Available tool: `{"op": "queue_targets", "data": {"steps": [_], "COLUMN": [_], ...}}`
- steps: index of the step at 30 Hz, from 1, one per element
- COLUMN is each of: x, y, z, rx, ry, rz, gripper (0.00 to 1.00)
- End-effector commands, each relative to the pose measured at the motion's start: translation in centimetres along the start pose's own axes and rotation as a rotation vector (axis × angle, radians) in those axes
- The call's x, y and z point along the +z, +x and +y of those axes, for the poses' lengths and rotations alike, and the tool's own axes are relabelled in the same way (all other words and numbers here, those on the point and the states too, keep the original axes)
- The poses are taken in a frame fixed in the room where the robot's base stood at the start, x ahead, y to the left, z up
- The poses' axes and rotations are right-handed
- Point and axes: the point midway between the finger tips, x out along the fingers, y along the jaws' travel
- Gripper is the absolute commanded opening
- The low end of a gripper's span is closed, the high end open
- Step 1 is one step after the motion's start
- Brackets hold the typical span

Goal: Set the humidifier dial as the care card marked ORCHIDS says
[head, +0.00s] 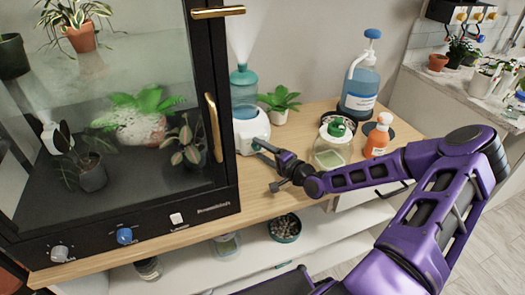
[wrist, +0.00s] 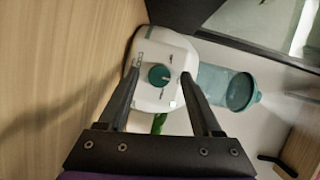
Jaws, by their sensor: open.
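The humidifier (head: 250,127) has a white base and a teal tank, and it stands beside the glass cabinet with mist rising from it. In the wrist view its white face (wrist: 150,96) carries a round dark teal dial (wrist: 159,75) with small marks around it, too small to read. I cannot tell which mark the dial points to. My gripper (head: 267,166) is open in front of the humidifier. In the wrist view its fingers (wrist: 160,74) appear on either side of the dial, apart from it. No readable card marked ORCHIDS is in view.
The glass cabinet (head: 222,190) stands close on the left, with a blue knob (head: 124,236) and a grey knob (head: 59,252). A potted plant (head: 279,103), a glass jar (head: 332,152), an orange bottle (head: 378,138) and a blue pump bottle (head: 359,88) stand on the wooden top.

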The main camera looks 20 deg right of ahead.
Motion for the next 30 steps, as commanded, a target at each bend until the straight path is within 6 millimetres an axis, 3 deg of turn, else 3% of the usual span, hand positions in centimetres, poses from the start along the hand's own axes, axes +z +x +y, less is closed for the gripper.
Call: {"op": "queue_targets", "data": {"steps": [7,21,30], "x": [-0.1,-0.2,0.0], "y": [-2.1,-13.2,-17.1], "z": [0.0,-0.1,0.0], "rx": [0.003,0.003,0.001], "ry": [-0.001,-0.003,0.0], "rz": [0.002,0.004,0.001], "gripper": [0.66,0.66,0.66]}}
